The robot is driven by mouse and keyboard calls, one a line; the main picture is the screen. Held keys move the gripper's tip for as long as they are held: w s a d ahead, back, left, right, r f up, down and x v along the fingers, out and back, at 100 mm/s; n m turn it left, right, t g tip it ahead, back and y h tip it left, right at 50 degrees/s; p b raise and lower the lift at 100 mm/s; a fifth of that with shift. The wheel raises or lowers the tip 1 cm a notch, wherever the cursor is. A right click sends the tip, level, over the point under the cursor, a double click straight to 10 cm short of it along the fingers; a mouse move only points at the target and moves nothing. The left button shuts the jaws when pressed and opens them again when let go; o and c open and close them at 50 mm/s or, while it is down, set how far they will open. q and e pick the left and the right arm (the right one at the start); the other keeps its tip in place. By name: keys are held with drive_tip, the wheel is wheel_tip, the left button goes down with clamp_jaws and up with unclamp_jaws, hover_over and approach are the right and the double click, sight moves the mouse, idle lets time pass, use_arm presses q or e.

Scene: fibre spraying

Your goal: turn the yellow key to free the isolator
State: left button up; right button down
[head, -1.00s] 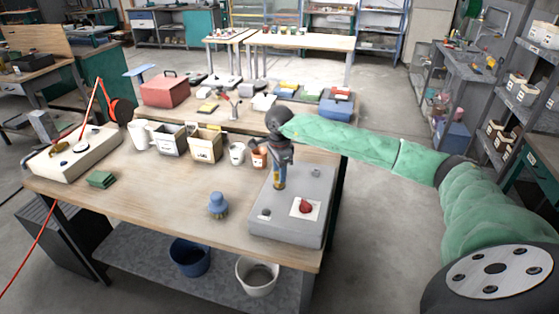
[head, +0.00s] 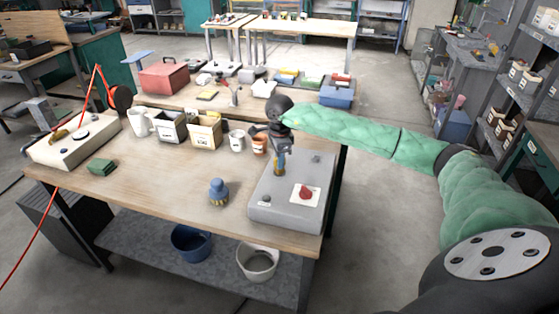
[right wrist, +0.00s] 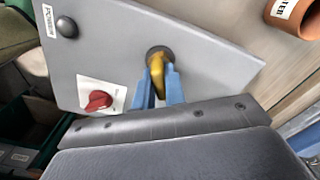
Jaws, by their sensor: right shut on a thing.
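A grey control box (head: 262,213) sits at the right end of the workbench. The red isolator knob (head: 305,192) is on a white plate on its top; it also shows in the right wrist view (right wrist: 98,101). The yellow key (right wrist: 154,62) stands in a dark round lock on the same face. My right gripper (head: 279,170) reaches down over the box from above. In the right wrist view its two blue fingers (right wrist: 160,86) are shut on the key, one on each side. The fingers partly hide the key. My left gripper is not in view.
A black button (right wrist: 67,26) labelled POWER is near the box's corner. A blue-handled brush (head: 218,191) stands left of the box. An orange pot (head: 260,144), a white cup (head: 237,141) and labelled bins (head: 205,132) stand behind. The bench front is mostly clear.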

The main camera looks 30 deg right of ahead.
drive_tip(key=m+b, duration=0.1)
drive_tip(key=m, duration=0.5)
drive_tip(key=shift+m+b, duration=0.4)
drive_tip(key=c, duration=1.8)
unclamp_jaws()
drive_tip(key=shift+m, duration=0.3)
drive_tip(key=shift+c, duration=0.2)
drive_tip(key=o, duration=0.5)
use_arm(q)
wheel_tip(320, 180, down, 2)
